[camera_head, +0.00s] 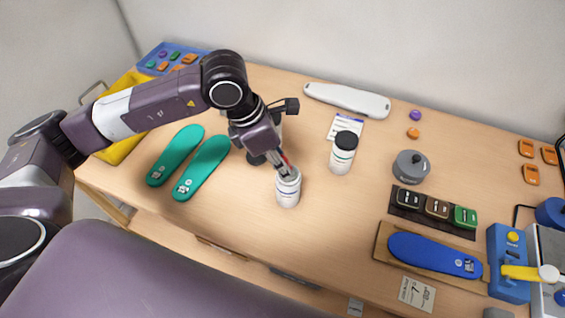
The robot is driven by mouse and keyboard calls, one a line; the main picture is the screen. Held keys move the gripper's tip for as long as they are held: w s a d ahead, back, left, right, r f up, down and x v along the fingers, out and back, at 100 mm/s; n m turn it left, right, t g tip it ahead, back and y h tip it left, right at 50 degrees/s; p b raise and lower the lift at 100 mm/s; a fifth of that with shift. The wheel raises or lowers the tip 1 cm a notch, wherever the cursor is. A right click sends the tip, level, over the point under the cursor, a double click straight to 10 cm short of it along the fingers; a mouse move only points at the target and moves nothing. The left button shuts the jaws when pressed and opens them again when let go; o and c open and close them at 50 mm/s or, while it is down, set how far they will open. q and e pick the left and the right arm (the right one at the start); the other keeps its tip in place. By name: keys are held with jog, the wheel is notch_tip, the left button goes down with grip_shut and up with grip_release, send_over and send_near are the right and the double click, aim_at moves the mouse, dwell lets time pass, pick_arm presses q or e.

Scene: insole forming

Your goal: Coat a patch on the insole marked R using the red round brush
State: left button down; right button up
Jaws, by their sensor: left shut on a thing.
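My left gripper (283,165) is shut on a thin tool with a red part, which looks like the red round brush (287,160). The brush points down into the mouth of an open white jar (288,190), so its tip is hidden. Two teal insoles lie side by side on the table to the left, one farther left (176,154) and one nearer the jar (201,168). Each has a small white mark at its heel, too small to read, so I cannot tell which is R. My right gripper is not in view.
A black-lidded white jar (343,152) stands right of the open jar. A grey round weight (411,167), a dark tray of small blocks (399,208) and a blue insole (434,255) on a board lie to the right.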

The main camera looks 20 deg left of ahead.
pick_arm(q)
jog(key=shift+s+f+b, duration=0.15)
jog(key=shift+f+b, duration=0.05)
jog(key=shift+b, duration=0.2)
dwell(1.3)
jog(key=shift+r+p, duration=0.55)
jog(key=shift+r, duration=0.6)
jog(key=shift+r+p, duration=1.1)
jog(key=shift+r, duration=1.4)
